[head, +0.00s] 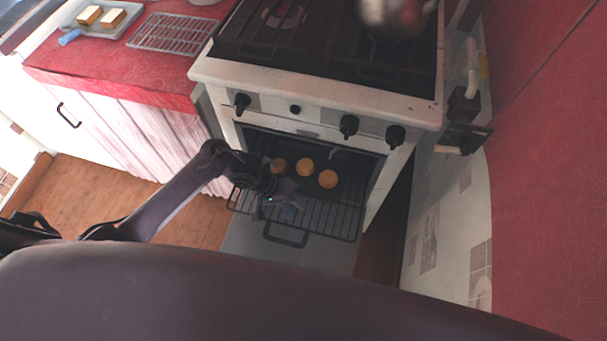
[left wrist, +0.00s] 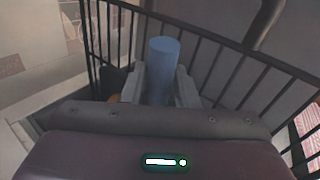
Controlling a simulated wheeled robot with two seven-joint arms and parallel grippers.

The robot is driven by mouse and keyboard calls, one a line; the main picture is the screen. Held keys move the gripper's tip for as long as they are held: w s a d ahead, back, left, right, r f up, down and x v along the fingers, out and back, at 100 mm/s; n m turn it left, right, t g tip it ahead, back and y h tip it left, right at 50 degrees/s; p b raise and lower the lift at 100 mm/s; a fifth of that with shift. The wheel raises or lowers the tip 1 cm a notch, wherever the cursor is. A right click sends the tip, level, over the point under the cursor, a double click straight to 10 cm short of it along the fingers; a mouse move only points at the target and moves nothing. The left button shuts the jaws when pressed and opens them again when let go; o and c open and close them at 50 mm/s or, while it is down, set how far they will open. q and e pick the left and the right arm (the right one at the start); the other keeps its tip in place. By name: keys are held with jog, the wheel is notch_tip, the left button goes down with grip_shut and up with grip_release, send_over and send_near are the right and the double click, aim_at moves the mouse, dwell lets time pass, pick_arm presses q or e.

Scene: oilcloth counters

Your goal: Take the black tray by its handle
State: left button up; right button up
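The black tray (head: 345,188) lies in the open oven and carries three round golden buns (head: 305,167). Its light-blue handle (head: 290,213) points outward, toward me. My left gripper (head: 277,196) is at this handle, over the pulled-out rack. In the left wrist view the blue handle (left wrist: 163,65) stands between the two grey fingers, very close to both. I cannot tell whether they press on it. The tray body is mostly hidden there behind the gripper. My right gripper is not in view.
The wire oven rack (head: 335,215) sticks out over the lowered oven door (head: 250,240). A metal pot (head: 395,15) stands on the stove. On the red counter (head: 110,70) are a cooling rack (head: 172,33) and a grey tray with a blue handle (head: 70,37). The wall is close at right.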

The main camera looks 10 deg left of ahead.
pick_arm(q)
grip_shut()
jog(key=shift+w+r, duration=0.1)
